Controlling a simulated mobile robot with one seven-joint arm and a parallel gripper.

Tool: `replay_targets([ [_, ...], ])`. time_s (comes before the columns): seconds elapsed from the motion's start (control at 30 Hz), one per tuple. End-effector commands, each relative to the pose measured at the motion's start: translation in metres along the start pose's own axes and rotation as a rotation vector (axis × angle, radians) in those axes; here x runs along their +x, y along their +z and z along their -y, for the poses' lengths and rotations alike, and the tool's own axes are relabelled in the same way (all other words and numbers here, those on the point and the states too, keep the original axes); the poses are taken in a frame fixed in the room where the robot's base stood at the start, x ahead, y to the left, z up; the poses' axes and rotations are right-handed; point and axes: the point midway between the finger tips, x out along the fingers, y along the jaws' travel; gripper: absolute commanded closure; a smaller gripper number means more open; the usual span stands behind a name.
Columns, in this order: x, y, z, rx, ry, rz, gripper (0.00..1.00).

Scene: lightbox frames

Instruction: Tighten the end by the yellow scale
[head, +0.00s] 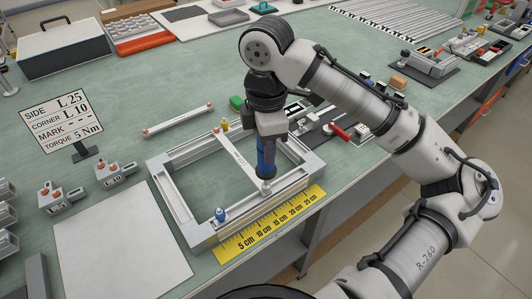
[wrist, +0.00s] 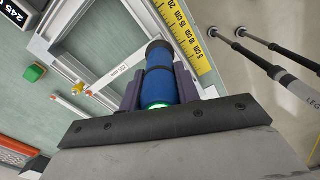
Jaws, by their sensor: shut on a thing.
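My gripper (head: 268,138) is shut on a blue cylindrical driver (head: 267,158), which points down at the near end of a white crossbar (head: 237,155). That end meets the frame's near rail beside the yellow scale (head: 275,223). A pale fitting shows under the driver's tip; I cannot tell how they engage. In the wrist view the driver (wrist: 160,75) sits between both fingers, with a green glow at its base, and hides the bar's end. The crossbar (wrist: 120,68) and yellow scale (wrist: 188,38) show there too. A yellow knob (head: 224,125) is by the bar's far end.
The grey metal frame (head: 197,232) lies near the table edge. A blue knob (head: 220,214) is at its near left corner. A sign (head: 68,116) reads SIDE L 25, CORNER L 10, MARK ---, TORQUE 5 Nm. A loose bar (head: 178,120) and green block (head: 237,102) lie behind.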

Motion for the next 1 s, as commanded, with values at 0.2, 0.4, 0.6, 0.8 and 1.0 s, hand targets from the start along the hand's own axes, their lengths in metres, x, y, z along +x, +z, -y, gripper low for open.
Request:
replay_targets([
  [0.2, -0.013, 0.0, 0.0, -0.001, -0.002, 0.001, 1.0],
  [0.4, -0.025, 0.0, 0.0, 0.0, 0.0, 0.0, 1.0],
  [0.6, -0.035, 0.0, 0.0, 0.0, 0.001, 0.001, 1.0],
  [0.8, -0.047, 0.0, 0.0, 0.0, 0.002, 0.001, 1.0],
  [1.0, -0.05, 0.0, 0.0, -0.001, 0.0, 0.001, 1.0],
])
